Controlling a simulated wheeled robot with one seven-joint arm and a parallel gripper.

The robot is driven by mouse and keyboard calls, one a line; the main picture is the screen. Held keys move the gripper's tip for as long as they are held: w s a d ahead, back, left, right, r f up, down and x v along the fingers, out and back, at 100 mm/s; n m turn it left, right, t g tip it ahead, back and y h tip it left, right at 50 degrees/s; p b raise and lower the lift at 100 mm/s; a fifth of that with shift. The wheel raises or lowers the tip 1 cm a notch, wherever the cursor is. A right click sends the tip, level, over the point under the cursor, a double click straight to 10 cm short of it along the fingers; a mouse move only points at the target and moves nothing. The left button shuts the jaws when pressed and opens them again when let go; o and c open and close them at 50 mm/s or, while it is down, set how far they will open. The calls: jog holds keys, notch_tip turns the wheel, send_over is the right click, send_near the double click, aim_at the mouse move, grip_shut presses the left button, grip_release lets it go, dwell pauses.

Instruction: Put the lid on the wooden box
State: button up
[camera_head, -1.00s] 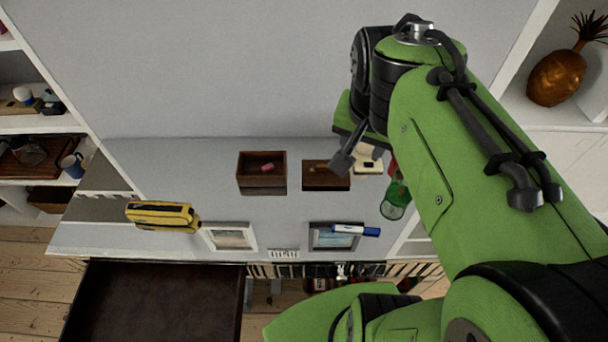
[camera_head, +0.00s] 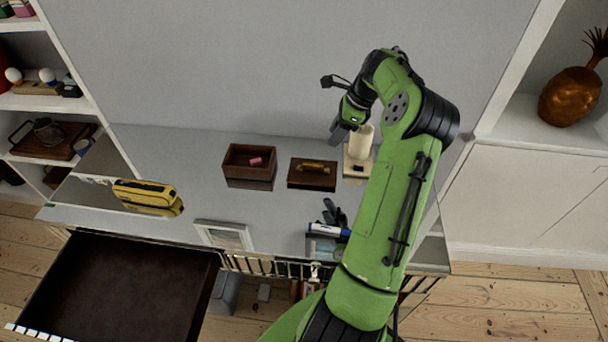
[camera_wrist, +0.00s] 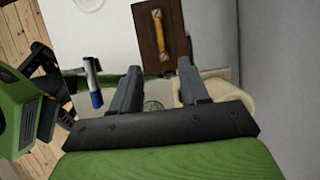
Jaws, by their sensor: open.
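The wooden box (camera_head: 234,170) is dark brown, open-topped, and stands on the grey top of the desk with a small pink item (camera_head: 255,161) inside. The lid (camera_head: 296,181) is a flat dark brown board with a brass-coloured handle (camera_head: 313,166); it lies flat just right of the box, apart from it. The lid also shows at the top of the wrist view (camera_wrist: 149,42), beyond my fingertips. My gripper (camera_wrist: 155,72) is open with nothing between its fingertips. In the head view my gripper (camera_head: 338,130) is above and right of the lid; its fingers are partly hidden.
A cream candle (camera_head: 361,142) on a pale holder stands right of the lid, close to my gripper. A blue-and-white marker (camera_head: 328,230), a picture frame (camera_head: 224,235) and a yellow case (camera_head: 148,196) lie nearer. An open drawer (camera_head: 115,290) juts out at front left.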

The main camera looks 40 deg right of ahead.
aim_at(315, 164)
jog(key=b+x, duration=0.3)
jog(key=x, duration=1.1)
jog(key=shift+f, duration=0.25)
jog(key=shift+r, duration=0.1)
grip_shut()
